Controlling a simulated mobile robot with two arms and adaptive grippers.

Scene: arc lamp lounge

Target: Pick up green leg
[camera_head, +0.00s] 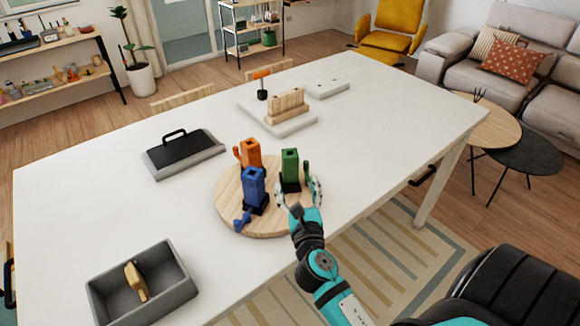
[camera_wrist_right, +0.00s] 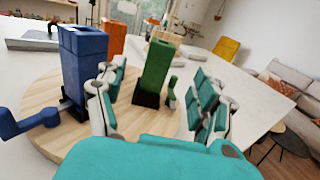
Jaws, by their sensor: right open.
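A green block (camera_head: 290,165) stands upright in a black base on a round wooden board (camera_head: 226,205). A small green leg (camera_head: 306,171) stands upright at its right side; I cannot tell whether they touch. In the wrist view the green leg (camera_wrist_right: 172,93) and green block (camera_wrist_right: 155,72) show between the fingers. My right gripper (camera_head: 299,189) is open and empty, at the board's near right edge, close to the green leg. My left gripper is not in view.
On the board, a blue block (camera_head: 253,186) with a blue leg (camera_head: 242,219) and an orange block (camera_head: 251,153) stand left of the green one. A grey tray (camera_head: 105,305) holds a tan piece (camera_head: 135,282). The white table (camera_head: 370,120) is clear to the right.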

